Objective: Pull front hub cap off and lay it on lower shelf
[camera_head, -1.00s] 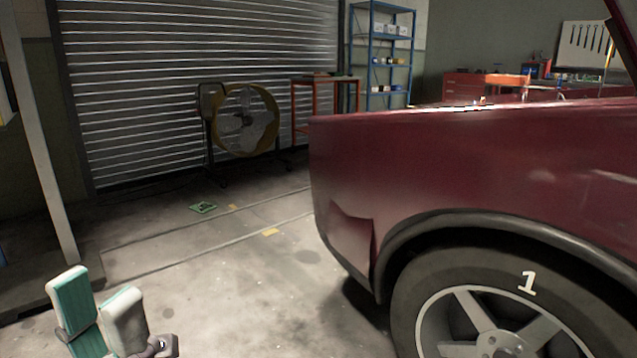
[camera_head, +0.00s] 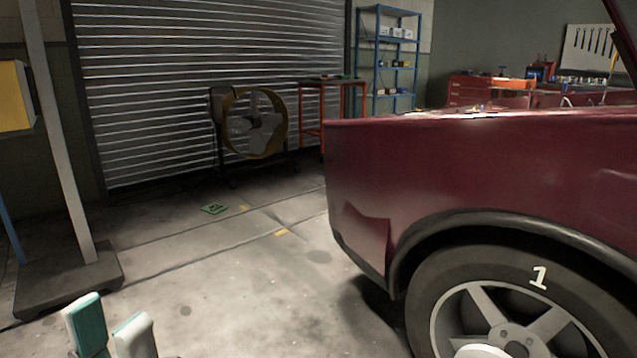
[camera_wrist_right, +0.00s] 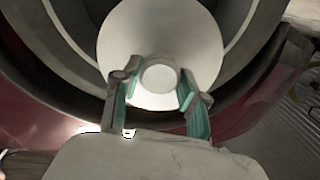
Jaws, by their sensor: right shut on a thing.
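The front hub cap is a pale round disc with a central knob (camera_wrist_right: 159,76), seen in the right wrist view. My right gripper (camera_wrist_right: 155,90) is shut on that knob, a finger on each side. In the head view the top edge of a pale disc (camera_head: 483,352) shows at the bottom, in front of the front wheel (camera_head: 440,285), marked 1. Bare wheel hub shows beside it, so the cap looks apart from the wheel. My left gripper (camera_head: 110,322) is at the lower left, empty, its fingers apart. No lower shelf can be clearly identified here.
The dark red car (camera_head: 430,170) fills the right side. A yellow fan (camera_head: 254,122), a red cart (camera_head: 330,110) and a blue shelf rack (camera_head: 388,60) stand at the back. A post on a dark base (camera_head: 70,285) is at left.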

